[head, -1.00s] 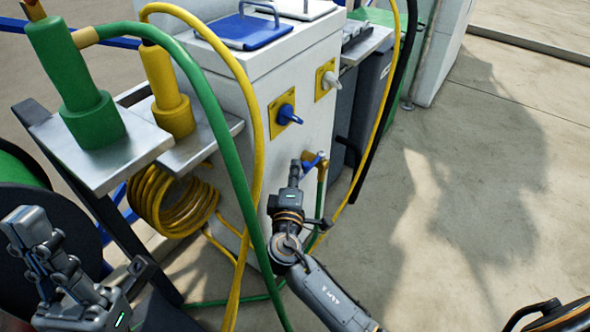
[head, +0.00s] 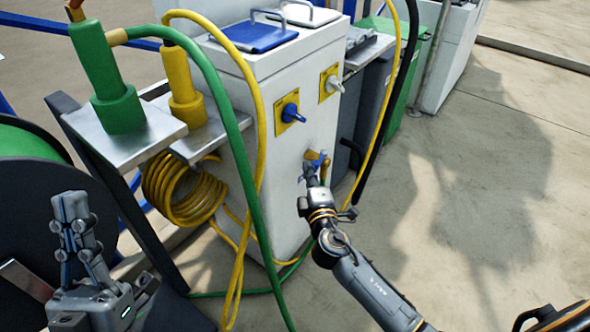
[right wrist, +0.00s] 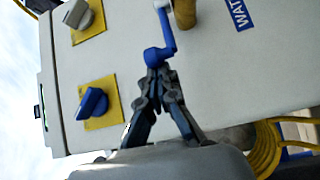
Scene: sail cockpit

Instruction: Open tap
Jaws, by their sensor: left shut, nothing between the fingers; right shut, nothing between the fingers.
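The tap (head: 325,167) is a brass fitting low on the front of a white cabinet, with a blue lever (right wrist: 168,32). In the right wrist view its brass body (right wrist: 184,10) is cut off by the top edge. My right gripper (head: 312,182) is at the lever. In the right wrist view its fingertips (right wrist: 154,72) are together, right at the lever's lower end; they seem to touch it, but the lever is not between them. In the head view the gripper partly covers the tap. My left gripper (head: 69,200) is shut and empty at the lower left, far from the tap.
Above the tap are a blue knob (head: 291,113) and a white knob (head: 333,84) on yellow plates. A green hose (head: 236,150) and a yellow hose (head: 259,130) hang left of my right arm. A hose reel (head: 35,215) stands left. The floor right is clear.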

